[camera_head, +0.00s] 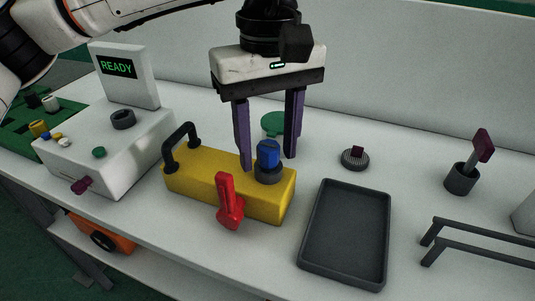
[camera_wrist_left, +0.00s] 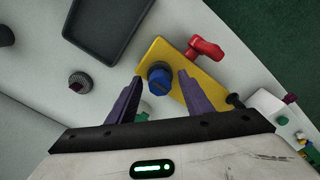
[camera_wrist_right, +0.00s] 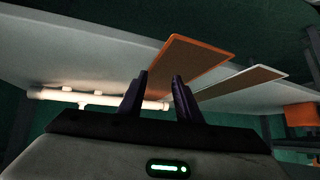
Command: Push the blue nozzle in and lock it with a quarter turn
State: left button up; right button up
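The blue nozzle (camera_head: 268,154) stands upright in a dark round collar (camera_head: 269,175) on the right end of a yellow block (camera_head: 216,187). The block has a black handle and a red lever (camera_head: 229,202) on its front. My left gripper (camera_head: 267,163) points down with its purple fingers apart, one on each side of the nozzle. In the left wrist view the nozzle (camera_wrist_left: 159,75) lies between and beyond the fingertips, with gaps showing. My right gripper (camera_wrist_right: 160,84) shows only in its wrist view, with its fingers apart and nothing between them.
A white box with a READY screen (camera_head: 118,67) stands left of the block. A grey tray (camera_head: 343,232), a knurled knob (camera_head: 355,159), a dark cup (camera_head: 461,180) and dark rails (camera_head: 481,245) lie to the right. A green round thing (camera_head: 273,123) is behind the nozzle.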

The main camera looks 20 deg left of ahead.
aim_at(268, 146)
pick_arm(q)
notch_tip(268, 146, up, 10)
jog(key=p, duration=0.1)
jog(key=shift+r, duration=0.15)
dwell(0.4)
dwell(0.3)
